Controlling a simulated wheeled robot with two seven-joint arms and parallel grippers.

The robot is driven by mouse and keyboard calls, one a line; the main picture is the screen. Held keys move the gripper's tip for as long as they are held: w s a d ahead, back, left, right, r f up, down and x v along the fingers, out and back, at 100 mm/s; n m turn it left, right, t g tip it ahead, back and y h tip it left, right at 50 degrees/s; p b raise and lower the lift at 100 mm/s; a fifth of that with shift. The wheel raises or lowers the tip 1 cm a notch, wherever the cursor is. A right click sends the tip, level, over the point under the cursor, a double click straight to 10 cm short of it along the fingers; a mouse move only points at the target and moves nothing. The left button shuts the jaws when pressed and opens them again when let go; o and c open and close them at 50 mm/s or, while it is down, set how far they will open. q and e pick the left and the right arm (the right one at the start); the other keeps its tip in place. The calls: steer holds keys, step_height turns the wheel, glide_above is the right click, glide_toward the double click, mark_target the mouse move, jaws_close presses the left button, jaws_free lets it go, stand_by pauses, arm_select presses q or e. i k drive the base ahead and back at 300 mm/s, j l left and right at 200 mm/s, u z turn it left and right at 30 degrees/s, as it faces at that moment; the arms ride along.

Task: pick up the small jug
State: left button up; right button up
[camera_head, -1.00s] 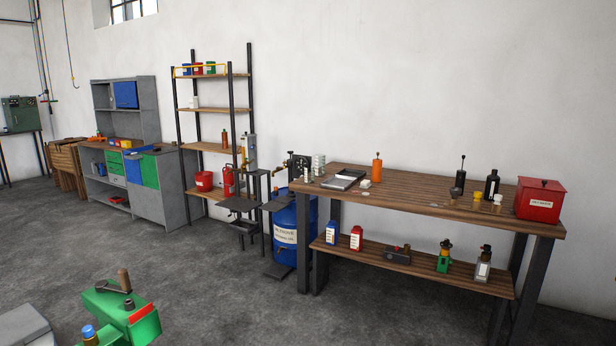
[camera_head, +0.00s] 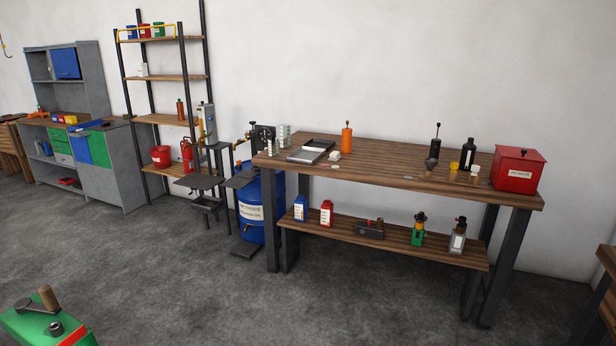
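No thing in the head view can be told for sure as the small jug. A small dark grey rounded vessel (camera_head: 432,164) stands on the top of the wooden workbench (camera_head: 390,179), right of the middle, and could be it; it is too small to make out a handle or spout. A black item with a tall thin stem (camera_head: 436,145) stands just behind it. A black bottle (camera_head: 468,155) and a small yellow cup (camera_head: 454,166) stand to its right. Neither of my grippers is in view.
A red box (camera_head: 518,170) stands on the bench's right end. An orange bottle (camera_head: 347,138) and a grey tray (camera_head: 311,152) stand further left. The lower shelf (camera_head: 385,244) holds several items. A blue drum (camera_head: 261,210) stands left. A green machine (camera_head: 45,325) is front left. Floor before the bench is clear.

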mark_target(272, 142)
steer(key=i+u, duration=0.1)
steer(key=i, duration=1.9)
